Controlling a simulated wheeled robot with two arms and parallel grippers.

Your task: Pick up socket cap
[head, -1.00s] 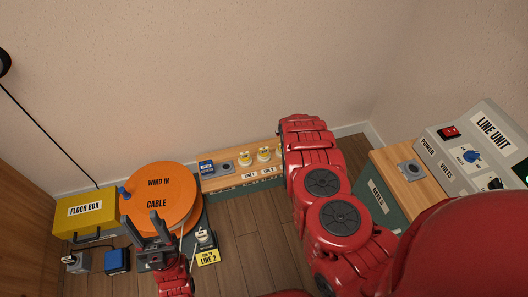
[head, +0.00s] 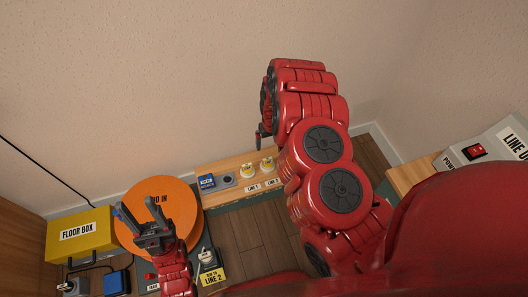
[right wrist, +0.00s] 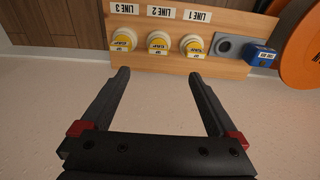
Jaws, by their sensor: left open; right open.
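A wooden board at the wall's foot carries three round white fittings with yellow tags, which look like socket caps. In the right wrist view they sit at LINE 1 (right wrist: 193,44), LINE 2 (right wrist: 158,41) and LINE 3 (right wrist: 124,38). In the head view, two of them show, at LINE 1 (head: 248,171) and LINE 2 (head: 267,164); the third is hidden by my right arm. The tag print is too small to read surely. My right gripper (right wrist: 158,75) is open and empty, apart from the caps. My left gripper (head: 143,212) is open above the orange cable reel.
The board (head: 231,165) also holds a grey socket (head: 228,179) and a blue block (head: 207,182). The orange reel (head: 182,205), yellow floor box (head: 80,234) and a white plug (head: 206,257) are left. The line unit (head: 500,138) is right. Floor before the board is bare.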

